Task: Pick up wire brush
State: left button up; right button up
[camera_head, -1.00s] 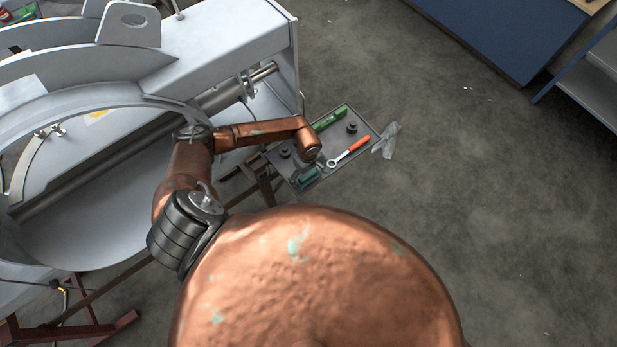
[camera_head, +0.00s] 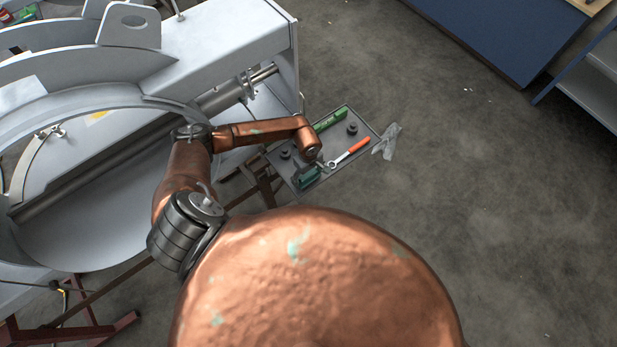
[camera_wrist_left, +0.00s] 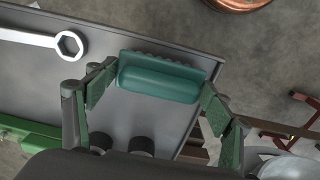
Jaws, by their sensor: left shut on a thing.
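The wire brush, a teal block with a bumpy edge, lies near the front corner of the grey tray in the head view (camera_head: 310,177) and fills the middle of the left wrist view (camera_wrist_left: 160,80). My left gripper (camera_wrist_left: 157,88) has one green-padded finger at each end of the brush and is shut on it. In the head view the left gripper (camera_head: 308,166) is small and dark under my copper wrist, partly hidden. I cannot tell whether the brush is clear of the tray. My right gripper is not in view.
A crumpled grey cloth (camera_head: 386,140) lies right of the tray. A large pale metal housing (camera_head: 220,50) stands left.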

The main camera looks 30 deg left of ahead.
pick_arm(q)
jog(key=s+d+r+b, duration=0.4)
jog(key=s+d+r, duration=0.4)
jog(key=s+r, duration=0.3)
jog(key=shift+d+r, duration=0.3)
jog(key=shift+r, duration=0.25)
jog(key=o, duration=0.6)
jog(key=c, duration=0.4)
jog(key=shift+f, duration=0.1)
